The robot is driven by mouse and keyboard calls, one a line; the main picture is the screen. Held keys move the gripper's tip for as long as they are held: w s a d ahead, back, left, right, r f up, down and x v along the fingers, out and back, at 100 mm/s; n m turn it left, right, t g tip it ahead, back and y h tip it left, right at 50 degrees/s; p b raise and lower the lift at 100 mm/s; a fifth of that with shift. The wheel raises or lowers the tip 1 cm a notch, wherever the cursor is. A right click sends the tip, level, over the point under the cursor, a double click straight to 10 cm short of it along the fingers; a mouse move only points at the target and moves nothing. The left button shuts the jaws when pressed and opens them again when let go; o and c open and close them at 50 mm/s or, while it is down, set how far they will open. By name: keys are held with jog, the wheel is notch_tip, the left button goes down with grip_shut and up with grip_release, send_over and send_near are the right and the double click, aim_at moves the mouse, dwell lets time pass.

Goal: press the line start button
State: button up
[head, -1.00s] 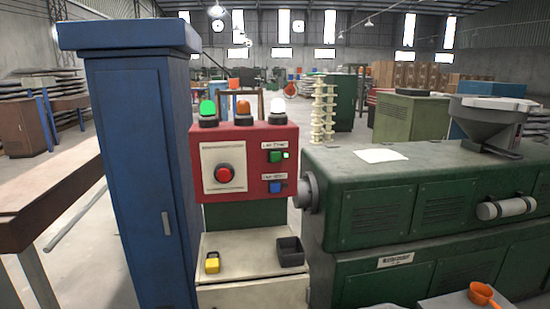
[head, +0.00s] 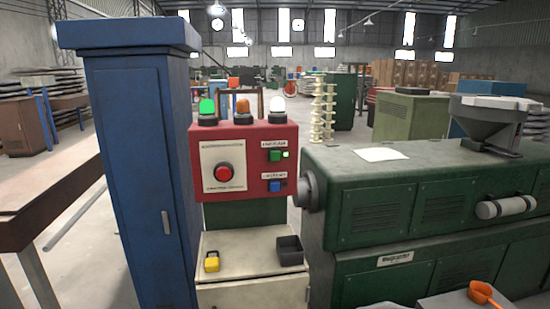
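A red control box (head: 245,145) stands in the middle of the head view, above a pale ledge. On its right side is a green button (head: 275,155) with a small lit green lamp (head: 286,155) beside it, under a label too small to read surely. A blue button (head: 275,186) with another label is below it. A large red mushroom button (head: 224,173) sits on a pale plate at the left. On top are a lit green beacon (head: 207,108), an orange one (head: 243,107) and a white one (head: 278,106). My gripper is not in view.
A tall blue cabinet (head: 140,190) stands close on the left of the box. A green machine (head: 400,205) with a hopper (head: 490,115) is on the right. A yellow padlock (head: 212,262) and a dark open bin (head: 290,250) are on the ledge. An orange scoop (head: 483,293) lies lower right.

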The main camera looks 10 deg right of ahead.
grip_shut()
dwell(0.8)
